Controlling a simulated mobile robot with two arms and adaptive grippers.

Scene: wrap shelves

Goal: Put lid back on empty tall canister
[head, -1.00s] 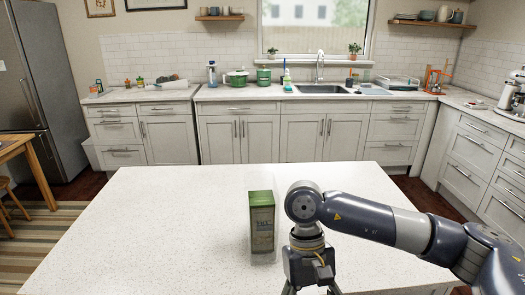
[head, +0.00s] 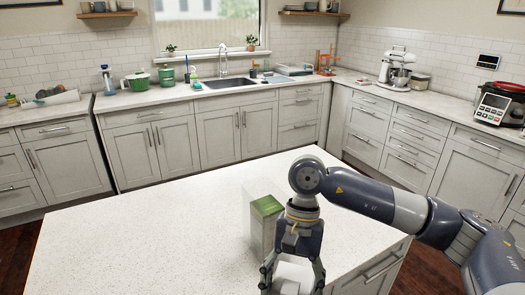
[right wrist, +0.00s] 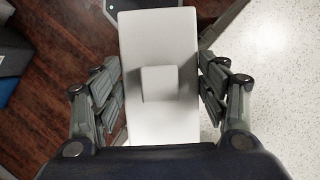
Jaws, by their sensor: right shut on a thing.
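A tall box with a green top (head: 266,206) stands upright on the white island counter in the head view. A faint clear outline, likely the transparent canister (head: 246,200), shows at its left; whether it stands beside or around the box I cannot tell. My right gripper (head: 291,283) is low in front and to the right of the box, partly covering it. It is shut on a white rectangular lid (head: 290,272). In the right wrist view the lid (right wrist: 158,115) with its square knob lies between the fingers. My left gripper is not in view.
The white island counter (head: 140,230) is clear to the left of the box. Its right edge runs beneath my right arm. In the right wrist view, dark wood floor (right wrist: 55,30) lies left of the lid and speckled counter (right wrist: 275,70) right.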

